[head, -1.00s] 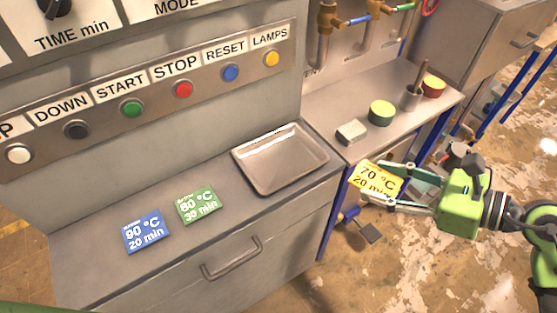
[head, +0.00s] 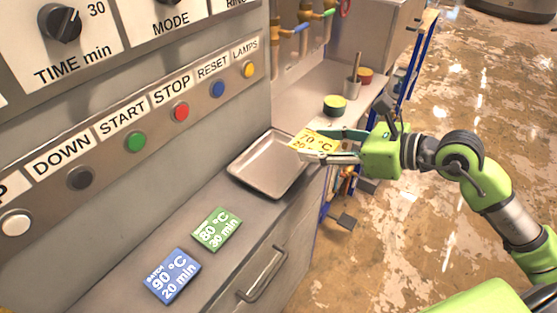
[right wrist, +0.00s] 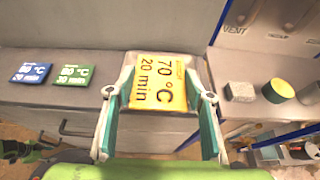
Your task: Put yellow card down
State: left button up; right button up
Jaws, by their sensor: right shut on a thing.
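The yellow card (head: 312,141), printed 70 °C 20 min, is held between the fingers of my right gripper (head: 340,147). In the head view it appears over the right edge of the metal tray (head: 240,172). In the right wrist view the yellow card (right wrist: 158,84) sits between the two fingers of my right gripper (right wrist: 158,98), with the tray behind it. The green card (head: 217,230) and the blue card (head: 173,275) lie on the grey counter left of the tray.
The control panel with several buttons (head: 181,111) rises behind the counter. A drawer handle (head: 264,273) sticks out from the front. A side bench holds a green-and-yellow round pad (head: 334,106) and a light block (right wrist: 240,91). The counter (head: 130,262) has bare room around the cards.

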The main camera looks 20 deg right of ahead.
jog(key=p+x, duration=0.2)
jog(key=x, duration=0.5)
jog(key=shift+w, duration=0.1)
send_over(279, 168)
jog(key=s, duration=0.1)
jog(key=f, duration=0.4)
jog(key=shift+d+f+p, duration=0.1)
jog(key=shift+d+p, duration=0.2)
jog(key=shift+d, duration=0.05)
jog(key=shift+w+a+f, duration=0.25)
jog(key=shift+f, duration=0.3)
jog(key=f, duration=0.3)
jog(key=shift+w+a+f+p, duration=0.15)
jog(key=shift+w+p, duration=0.05)
jog(key=shift+p, duration=0.2)
pick_arm(q)
jog(key=r, duration=0.2)
jog(key=a+r, duration=0.1)
jog(key=shift+s+a+r, duration=0.15)
jog(key=shift+r, duration=0.2)
pick_arm(e)
jog(key=shift+f, duration=0.15)
jog(key=shift+f, duration=0.2)
jog(key=o, duration=1)
pick_arm(q)
jog(key=shift+f, duration=0.1)
